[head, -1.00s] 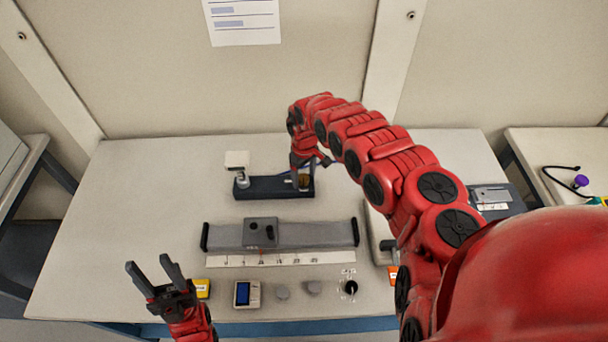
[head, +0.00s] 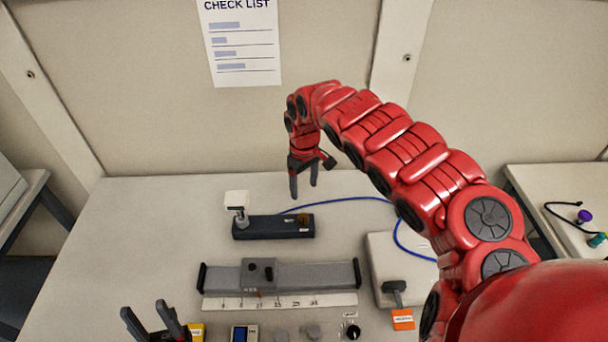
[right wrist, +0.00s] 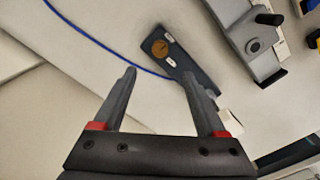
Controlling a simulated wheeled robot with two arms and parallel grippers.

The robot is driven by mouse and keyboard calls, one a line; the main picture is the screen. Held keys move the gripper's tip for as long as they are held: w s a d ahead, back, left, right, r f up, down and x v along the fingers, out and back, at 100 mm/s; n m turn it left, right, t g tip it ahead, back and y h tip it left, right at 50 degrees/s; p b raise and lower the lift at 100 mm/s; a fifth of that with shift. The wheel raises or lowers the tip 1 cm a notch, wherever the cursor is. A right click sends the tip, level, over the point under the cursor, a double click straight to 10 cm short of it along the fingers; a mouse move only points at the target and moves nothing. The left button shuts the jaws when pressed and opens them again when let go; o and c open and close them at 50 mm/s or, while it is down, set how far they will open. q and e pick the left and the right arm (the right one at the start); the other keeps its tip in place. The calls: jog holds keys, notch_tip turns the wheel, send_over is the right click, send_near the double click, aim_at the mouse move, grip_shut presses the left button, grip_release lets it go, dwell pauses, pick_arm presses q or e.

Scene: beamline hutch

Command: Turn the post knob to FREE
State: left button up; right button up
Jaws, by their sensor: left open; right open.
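A dark base block (head: 275,229) stands on the table with a round brass knob (head: 303,219) at its right end. A post with a white square plate (head: 236,198) rises at its left end. In the right wrist view the brass knob (right wrist: 160,47) lies flat on the block, with small white labels beside it that are too small to read. My right gripper (head: 303,190) is open and empty, pointing down above and behind the knob, apart from it. It also shows in the right wrist view (right wrist: 158,74). My left gripper (head: 143,310) is open and empty at the front left.
A grey rail with a carriage (head: 258,272) and a ruler strip (head: 290,302) lie in front of the block. A blue cable (head: 350,199) runs behind it to the right. A black knob (head: 352,332) and a blue-screen device (head: 240,334) sit at the front edge.

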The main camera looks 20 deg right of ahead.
notch_tip(320, 180, up, 4)
jog(key=shift+f, duration=0.2)
jog(key=shift+s+f, duration=0.1)
dwell(0.5)
